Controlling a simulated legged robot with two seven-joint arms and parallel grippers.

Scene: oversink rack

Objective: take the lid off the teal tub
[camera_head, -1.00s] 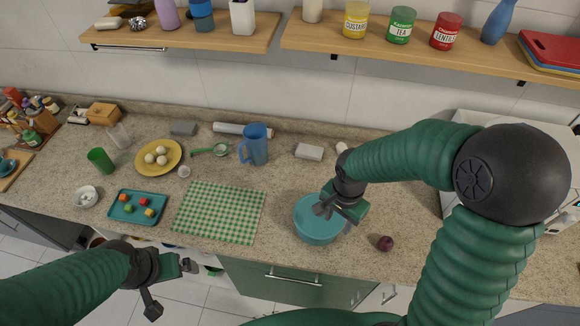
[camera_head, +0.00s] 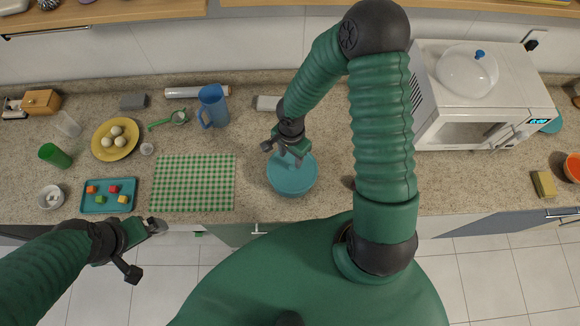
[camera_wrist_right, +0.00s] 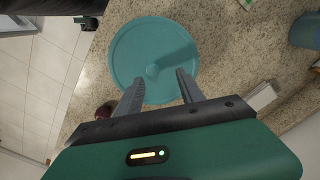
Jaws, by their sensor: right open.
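The round teal tub (camera_head: 293,182) stands on the counter near its front edge, topped by a flat teal lid. My right gripper (camera_head: 284,156) is over the back part of the tub. My left gripper (camera_head: 143,250) is open and empty in front of the counter, left of the tub.
A green checked cloth (camera_head: 193,183) lies left of the tub, with a teal tray (camera_head: 108,207) of coloured cubes beyond it. A blue jug (camera_head: 212,106) stands behind. A red onion (camera_wrist_right: 104,110) is near the tub. A white microwave (camera_head: 440,110) bearing a clear dome (camera_head: 465,72) is right.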

